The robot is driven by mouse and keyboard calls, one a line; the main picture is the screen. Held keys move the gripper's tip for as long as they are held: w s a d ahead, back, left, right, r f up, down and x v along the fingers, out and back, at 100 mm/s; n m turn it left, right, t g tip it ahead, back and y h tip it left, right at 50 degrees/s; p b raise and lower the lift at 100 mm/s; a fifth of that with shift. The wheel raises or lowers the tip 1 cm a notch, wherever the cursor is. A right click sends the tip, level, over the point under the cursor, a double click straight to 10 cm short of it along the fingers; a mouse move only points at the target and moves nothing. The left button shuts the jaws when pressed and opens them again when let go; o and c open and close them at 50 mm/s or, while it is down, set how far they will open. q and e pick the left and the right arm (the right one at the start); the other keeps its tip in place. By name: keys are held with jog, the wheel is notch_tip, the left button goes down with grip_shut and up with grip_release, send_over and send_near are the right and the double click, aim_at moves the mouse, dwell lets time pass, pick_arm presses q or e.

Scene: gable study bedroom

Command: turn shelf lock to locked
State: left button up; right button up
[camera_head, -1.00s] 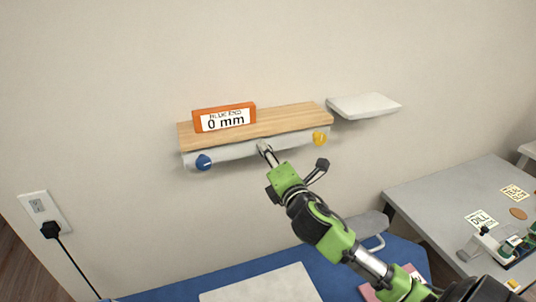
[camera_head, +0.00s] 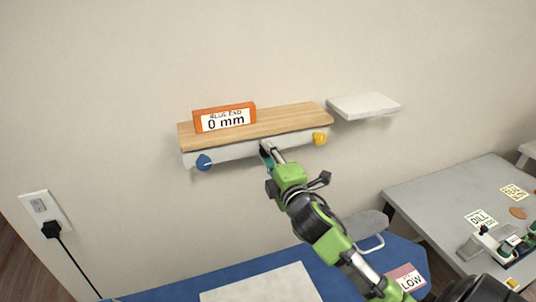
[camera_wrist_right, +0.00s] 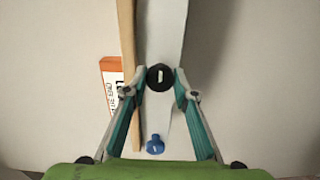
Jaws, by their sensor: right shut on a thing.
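The shelf lock (camera_wrist_right: 159,77) is a round black knob with a short white mark, on the pale front edge of the wooden wall shelf (camera_head: 285,119). In the right wrist view the mark runs roughly along the shelf's length. My right gripper (camera_wrist_right: 160,84) has its two teal-edged fingers closed on either side of the knob. In the head view the right gripper (camera_head: 267,151) is at the middle of the shelf front and mostly hides the lock. My left gripper is in neither view.
A blue knob (camera_head: 204,162) and a yellow knob (camera_head: 320,138) sit at the shelf front's two ends. An orange-framed sign (camera_head: 225,118) reading "0 mm" stands on the shelf. A white ledge (camera_head: 364,105) is to the right, a blue desk (camera_head: 345,282) below.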

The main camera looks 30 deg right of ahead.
jog(key=o, duration=1.1)
jog(key=v, duration=1.2)
jog(key=shift+d, duration=0.1)
jog(key=shift+f, duration=0.1)
